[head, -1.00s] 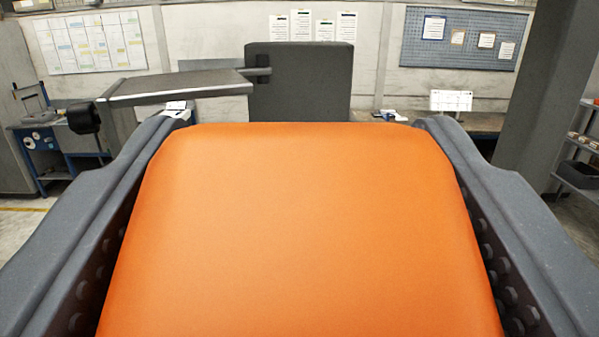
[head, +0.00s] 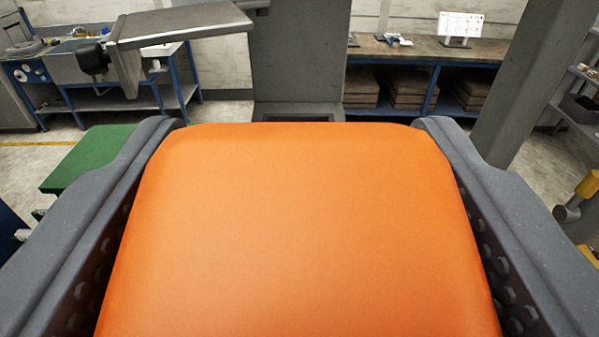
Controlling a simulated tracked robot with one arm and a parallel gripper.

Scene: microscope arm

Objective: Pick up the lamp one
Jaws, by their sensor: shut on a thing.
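A broad, smooth orange block (head: 300,230) with rounded corners fills the lower middle of the head view. My gripper (head: 300,122) has its two thick grey fingers along the left and right sides of the block, with dark studded inner faces. It is shut on the block. The block's underside and near end are hidden, and I cannot tell whether it is a lamp. I can make out no other clear lamp. A grey jointed arm (head: 180,28) with a black knob reaches left from a grey column (head: 298,60) ahead.
A long workbench (head: 410,48) with boxes below stands at the back right. A blue bench (head: 90,60) is at the back left. A green-topped thing (head: 90,155) is near left, and a grey pillar (head: 530,85) right. A yellow-and-grey thing (head: 588,188) shows at the right edge.

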